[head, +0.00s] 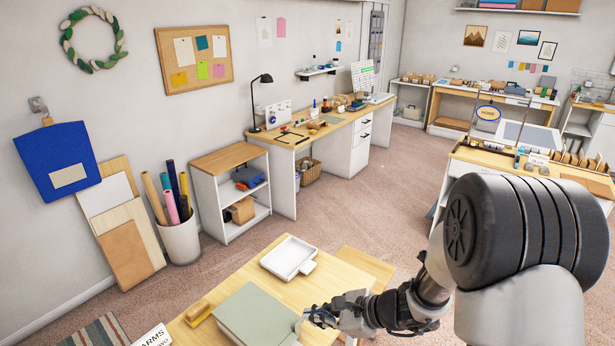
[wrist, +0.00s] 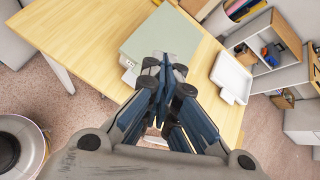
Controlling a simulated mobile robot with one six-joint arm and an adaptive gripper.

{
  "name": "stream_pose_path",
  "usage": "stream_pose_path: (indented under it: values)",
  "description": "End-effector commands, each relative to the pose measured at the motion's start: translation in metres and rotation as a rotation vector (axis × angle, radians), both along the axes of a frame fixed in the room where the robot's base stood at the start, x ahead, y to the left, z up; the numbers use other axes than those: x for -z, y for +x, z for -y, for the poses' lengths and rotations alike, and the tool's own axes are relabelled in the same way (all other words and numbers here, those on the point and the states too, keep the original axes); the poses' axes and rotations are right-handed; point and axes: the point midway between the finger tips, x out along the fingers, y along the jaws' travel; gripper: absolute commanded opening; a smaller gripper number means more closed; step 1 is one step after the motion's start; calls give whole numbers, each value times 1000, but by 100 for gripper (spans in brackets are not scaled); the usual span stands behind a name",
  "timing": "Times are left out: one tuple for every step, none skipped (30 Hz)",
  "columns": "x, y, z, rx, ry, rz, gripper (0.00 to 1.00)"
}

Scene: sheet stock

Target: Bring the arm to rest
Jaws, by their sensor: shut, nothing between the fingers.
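My gripper (head: 308,319) is at the lower middle of the head view, at the right edge of a grey-green board or stack of sheets (head: 257,313) on the wooden table (head: 197,333). In the wrist view my gripper (wrist: 166,62) has its fingers together, with nothing between them. Its tips overlap the near edge of the grey-green sheets (wrist: 155,38) in that view. I cannot tell whether they touch. My arm reaches in from the right of the head view.
A white tray (head: 289,258) lies on the table behind the sheets, and a yellow-wooden block (head: 197,312) lies to their left. A low shelf (head: 231,190), a bin of rolls (head: 180,241) and a long desk (head: 325,128) stand by the wall. Carpet (head: 390,190) between the furniture is clear.

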Motion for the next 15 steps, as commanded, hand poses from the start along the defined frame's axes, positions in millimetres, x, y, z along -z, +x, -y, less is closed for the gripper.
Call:
stream_pose_path:
  values:
    - [-14, -12, -7, -96, -41, 66, 0]
    - [-23, -22, -11, -156, -66, 99, 0]
    - [-33, -35, -14, -233, -104, 143, 0]
    - [-39, -45, -16, -290, -134, 175, 0]
    - [-45, -55, -17, -348, -166, 208, 0]
    - [-52, -69, -17, -423, -209, 249, 0]
    - [-56, -80, -17, -478, -245, 281, 0]
    - [-60, -91, -16, -533, -281, 310, 0]
    - [-64, -105, -13, -604, -330, 348, 0]
    - [-66, -116, -11, -657, -369, 377, 0]
    - [-68, -127, -8, -709, -409, 403, 0]
    - [-69, -140, -3, -777, -465, 439, 0]
    - [-70, -150, 1, -826, -509, 464, 0]
    - [-70, -160, 6, -873, -554, 488, 0]
    - [-70, -172, 14, -936, -617, 519, 0]
